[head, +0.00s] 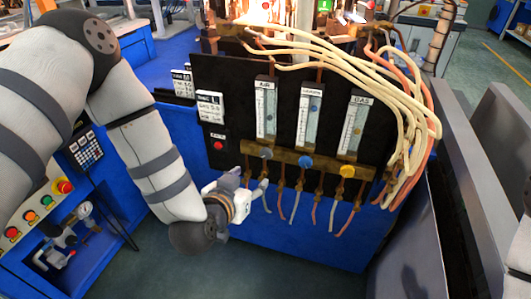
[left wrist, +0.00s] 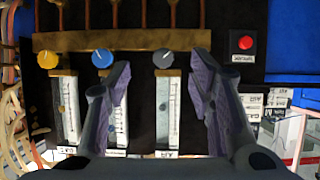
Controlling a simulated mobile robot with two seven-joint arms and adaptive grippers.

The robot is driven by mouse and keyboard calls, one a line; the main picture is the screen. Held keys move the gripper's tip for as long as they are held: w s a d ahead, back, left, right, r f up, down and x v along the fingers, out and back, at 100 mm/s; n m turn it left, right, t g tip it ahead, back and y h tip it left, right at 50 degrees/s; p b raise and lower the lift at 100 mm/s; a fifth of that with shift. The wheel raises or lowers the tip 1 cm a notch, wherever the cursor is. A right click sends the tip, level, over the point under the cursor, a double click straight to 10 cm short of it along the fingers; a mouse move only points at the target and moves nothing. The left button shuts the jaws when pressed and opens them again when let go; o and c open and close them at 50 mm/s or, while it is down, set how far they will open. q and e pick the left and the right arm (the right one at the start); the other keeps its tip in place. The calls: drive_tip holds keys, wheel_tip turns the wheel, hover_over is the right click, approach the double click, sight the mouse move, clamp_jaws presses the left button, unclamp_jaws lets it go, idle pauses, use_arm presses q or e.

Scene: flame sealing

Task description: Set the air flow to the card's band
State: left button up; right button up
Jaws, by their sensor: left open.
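The air flow meter (head: 265,105) is the left one of three on the black panel, with a clear scaled tube. Its grey knob (head: 266,153) sits below it on the brass bar. A white card (head: 210,107) headed with TUBE and a letter like L hangs left of the meter; its smaller print is too small to read surely. My left gripper (head: 250,181) is open, just below and left of the grey knob. In the left wrist view, which is upside down, the grey knob (left wrist: 163,58) shows between the open fingers (left wrist: 161,78), apart from both. My right gripper is out of view.
The middle meter has a blue knob (head: 306,163) and the gas meter (head: 355,123) a yellow knob (head: 346,171). A red button (head: 218,146) is left of the grey knob. Thin pipes hang below the brass bar. Cream and orange hoses (head: 420,125) loop at the right.

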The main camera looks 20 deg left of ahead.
sight(265, 155)
use_arm(q)
drive_tip(key=shift+t, duration=0.3)
drive_tip(key=x, duration=0.3)
drive_tip(key=r+b+x, duration=0.1)
drive_tip(key=x, duration=0.3)
drive_tip(key=b+x, duration=0.1)
drive_tip(key=x, duration=0.3)
drive_tip(key=shift+w+a+r, duration=0.2)
drive_tip(key=shift+w, duration=1)
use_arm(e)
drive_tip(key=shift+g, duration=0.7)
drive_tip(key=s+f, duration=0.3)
use_arm(q)
drive_tip(key=c, duration=1.2)
